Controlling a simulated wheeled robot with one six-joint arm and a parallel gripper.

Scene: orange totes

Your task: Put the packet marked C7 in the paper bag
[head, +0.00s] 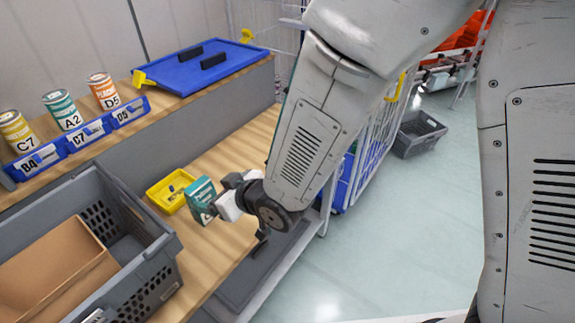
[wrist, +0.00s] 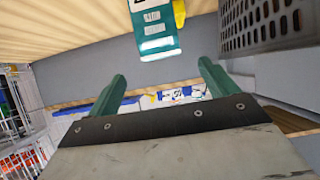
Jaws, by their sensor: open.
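A teal and white packet (head: 201,197) stands on the wooden worktop beside a yellow tray. In the wrist view the packet (wrist: 154,28) is ahead of the fingertips, and its marking is cut off by the frame, so I cannot read it as C7. My gripper (wrist: 162,75) is open and empty, its two green fingers apart. In the head view my gripper (head: 222,205) is just right of the packet. A brown paper or cardboard container (head: 65,255) lies inside the grey crate; I cannot tell whether it is the paper bag.
The grey crate (head: 163,252) stands at lower left. The yellow tray (head: 170,191) holds a small dark thing. Cans marked C7 (head: 18,133), A2 (head: 62,112) and D5 (head: 103,92) stand behind blue bins (head: 80,135). A blue lid (head: 200,68) lies behind.

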